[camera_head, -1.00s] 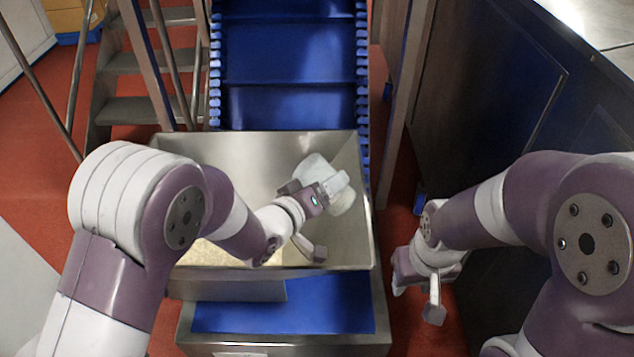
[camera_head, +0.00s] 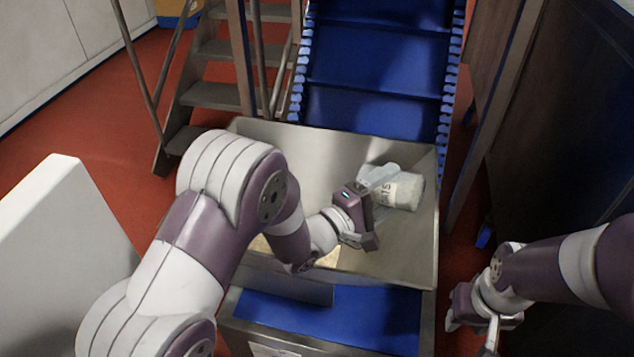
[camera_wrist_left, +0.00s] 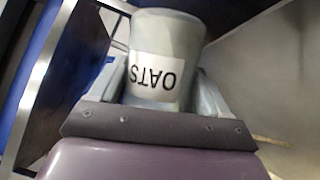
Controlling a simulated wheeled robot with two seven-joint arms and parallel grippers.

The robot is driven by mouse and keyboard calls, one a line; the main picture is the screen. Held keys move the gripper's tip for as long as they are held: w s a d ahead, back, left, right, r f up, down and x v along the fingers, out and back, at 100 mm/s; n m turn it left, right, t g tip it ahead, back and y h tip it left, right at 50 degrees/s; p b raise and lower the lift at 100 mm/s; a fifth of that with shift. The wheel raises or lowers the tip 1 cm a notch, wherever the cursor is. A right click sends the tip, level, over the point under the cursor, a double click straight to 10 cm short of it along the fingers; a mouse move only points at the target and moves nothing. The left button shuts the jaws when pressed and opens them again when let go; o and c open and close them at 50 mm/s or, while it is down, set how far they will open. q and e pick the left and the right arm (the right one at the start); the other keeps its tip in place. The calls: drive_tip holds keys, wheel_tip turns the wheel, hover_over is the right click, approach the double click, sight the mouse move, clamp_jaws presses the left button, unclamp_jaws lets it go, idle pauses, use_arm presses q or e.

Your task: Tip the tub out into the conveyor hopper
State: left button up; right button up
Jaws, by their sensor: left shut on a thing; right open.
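The tub (camera_head: 404,190) is whitish with a label reading OATS. It lies tilted on its side over the right part of the steel hopper (camera_head: 290,146). In the left wrist view the tub (camera_wrist_left: 168,45) stands between the fingers with its label upside down. My left gripper (camera_head: 382,188) is shut on the tub, inside the hopper's outline. Pale contents (camera_head: 262,245) show low in the hopper, partly hidden by my left arm. I cannot see into the tub's mouth. My right gripper (camera_head: 490,325) is open and empty, outside the hopper at the lower right.
A blue cleated conveyor (camera_head: 375,60) rises behind the hopper between steel posts. Metal steps (camera_head: 215,95) stand at the back left. A pale panel (camera_head: 65,235) is at the left. A dark cabinet (camera_head: 570,110) stands at the right. Red floor shows between them.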

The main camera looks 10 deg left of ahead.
use_arm(q)
drive_tip(key=shift+w+a+r+n, duration=0.2)
drive_tip(key=shift+a+n, duration=0.2)
drive_tip(key=shift+a, duration=0.25)
drive_tip(key=shift+w+a+r+n+t, duration=0.2)
drive_tip(key=shift+a+n+t, duration=0.25)
drive_tip(key=shift+n, duration=0.15)
drive_tip(key=shift+a+r+n, duration=0.1)
drive_tip(key=shift+a+n, duration=0.2)
drive_tip(key=shift+n, duration=0.3)
drive_tip(key=shift+w, duration=0.1)
drive_tip(key=shift+a+r+n+t, duration=0.15)
drive_tip(key=shift+a+n+t, duration=0.1)
drive_tip(key=shift+n, duration=0.35)
